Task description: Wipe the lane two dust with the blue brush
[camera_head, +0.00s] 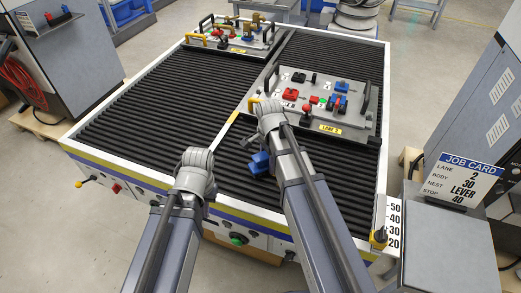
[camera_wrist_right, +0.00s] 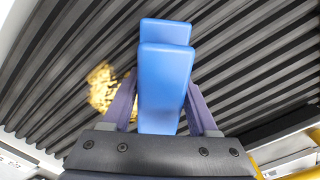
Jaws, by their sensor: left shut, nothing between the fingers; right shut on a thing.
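The blue brush (camera_wrist_right: 165,85) is held between the fingers of my right gripper (camera_wrist_right: 163,110), which is shut on it. In the head view the brush (camera_head: 260,162) shows beside my right arm, over the black ribbed conveyor in front of the tray labelled lane 2 (camera_head: 362,128). A yellow, grainy dust patch (camera_wrist_right: 102,88) lies on the ribs left of the brush in the wrist view; I cannot pick it out in the head view. Contact between brush and ribs is unclear. My left gripper (camera_head: 195,182) is shut and empty over the near left ribs; its fingertips are hardly visible.
A second tray (camera_head: 215,42) stands at the far left lane. A yellow and white divider (camera_head: 228,127) separates the lanes. A job card (camera_head: 466,180) reading lane 2 stands right. The left lane's ribs are largely clear.

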